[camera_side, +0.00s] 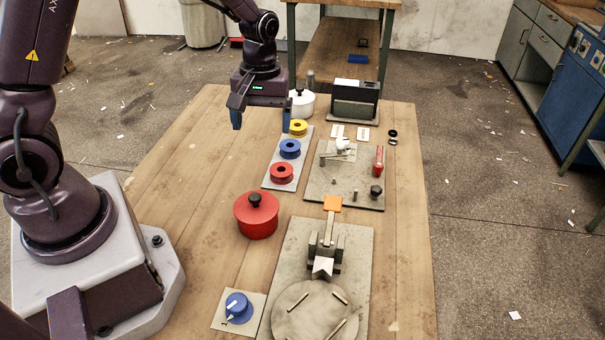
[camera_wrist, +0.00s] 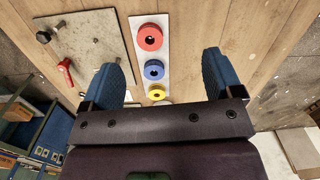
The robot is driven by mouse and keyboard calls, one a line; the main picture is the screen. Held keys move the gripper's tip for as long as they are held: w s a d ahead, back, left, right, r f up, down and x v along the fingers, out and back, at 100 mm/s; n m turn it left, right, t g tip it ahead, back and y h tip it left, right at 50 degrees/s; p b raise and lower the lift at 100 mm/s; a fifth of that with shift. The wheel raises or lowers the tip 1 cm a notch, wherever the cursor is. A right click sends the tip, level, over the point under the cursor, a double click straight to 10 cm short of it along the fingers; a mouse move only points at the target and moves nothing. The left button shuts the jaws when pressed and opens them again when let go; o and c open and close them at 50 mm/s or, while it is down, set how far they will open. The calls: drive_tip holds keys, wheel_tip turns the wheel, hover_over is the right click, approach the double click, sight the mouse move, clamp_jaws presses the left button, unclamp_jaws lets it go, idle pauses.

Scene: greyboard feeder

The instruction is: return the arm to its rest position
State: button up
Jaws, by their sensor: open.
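My gripper (camera_side: 261,118) hangs above the far left part of the wooden table, with its two blue fingers spread wide and nothing between them. In the wrist view my gripper (camera_wrist: 168,80) also shows open, with the fingers apart over the table. Below and between the fingers in that view are a red ring (camera_wrist: 149,38), a blue ring (camera_wrist: 153,70) and a yellow ring (camera_wrist: 157,93) on a white strip. In the side view the yellow ring (camera_side: 298,128) is nearest my gripper.
A red pot (camera_side: 256,216), a blue knob (camera_side: 238,307), a plate with a red-handled part (camera_side: 379,160) and a grey board with a clamp (camera_side: 350,245) occupy the table. The table's left side is clear.

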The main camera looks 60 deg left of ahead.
drive_tip(key=s+d+r+m+t, duration=0.3)
drive_tip(key=s+r+m, duration=0.2)
drive_tip(key=s+r, duration=0.2)
drive_tip(key=s+d+r+m+t, duration=0.3)
drive_tip(key=s+r+m, duration=0.2)
drive_tip(key=s+r, duration=0.3)
wheel_tip(320, 180, up, 3)
drive_tip(key=shift+r, duration=0.2)
